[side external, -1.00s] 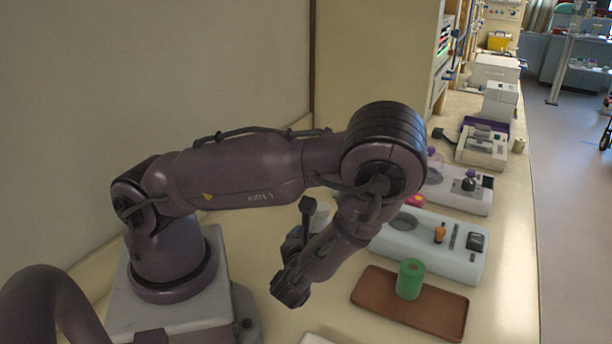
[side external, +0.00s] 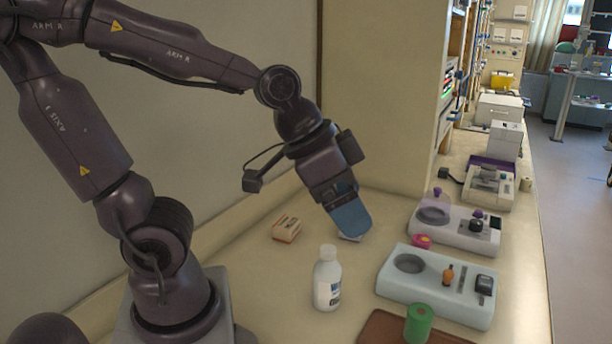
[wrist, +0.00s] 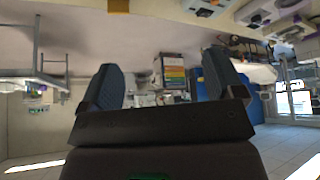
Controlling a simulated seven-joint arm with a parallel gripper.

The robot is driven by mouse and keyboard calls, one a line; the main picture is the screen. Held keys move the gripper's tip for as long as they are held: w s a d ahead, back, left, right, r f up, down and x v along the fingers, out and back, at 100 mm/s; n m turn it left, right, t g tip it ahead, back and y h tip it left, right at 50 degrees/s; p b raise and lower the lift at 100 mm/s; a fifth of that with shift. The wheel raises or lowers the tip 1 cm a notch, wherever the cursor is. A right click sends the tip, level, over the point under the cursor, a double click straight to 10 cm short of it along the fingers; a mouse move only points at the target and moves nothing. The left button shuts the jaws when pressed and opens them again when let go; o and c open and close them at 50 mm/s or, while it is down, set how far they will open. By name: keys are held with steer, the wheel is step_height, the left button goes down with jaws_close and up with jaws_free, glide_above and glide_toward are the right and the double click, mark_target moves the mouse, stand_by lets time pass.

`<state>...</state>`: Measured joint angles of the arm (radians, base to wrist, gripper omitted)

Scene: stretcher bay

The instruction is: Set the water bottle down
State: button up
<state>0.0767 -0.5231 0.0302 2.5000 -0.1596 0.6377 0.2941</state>
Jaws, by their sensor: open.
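The white water bottle (side external: 327,284) stands upright on the counter, left of the pale instrument box. Its cap and label are visible. My gripper (side external: 352,217) is above and behind the bottle in the side view, clear of it, with its blue fingers pointing down to the right. In the wrist view my gripper (wrist: 164,82) has its two fingers wide apart with nothing between them. The bottle does not show in the wrist view.
A small box (side external: 286,229) lies left of my gripper. The pale instrument box (side external: 436,304) and another device (side external: 455,234) line the right side. A green cylinder (side external: 418,325) stands on a brown tray (side external: 380,331) at the front. The counter (side external: 255,285) left of the bottle is clear.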

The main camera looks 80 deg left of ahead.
steer(key=s+a+r+n+y, duration=0.1)
steer(key=s+a+r+n, duration=0.1)
steer(key=s, duration=0.3)
steer(key=shift+a+r+n+y, duration=0.3)
steer(key=shift+a+r+n, duration=0.05)
steer(key=shift+a+n, duration=0.05)
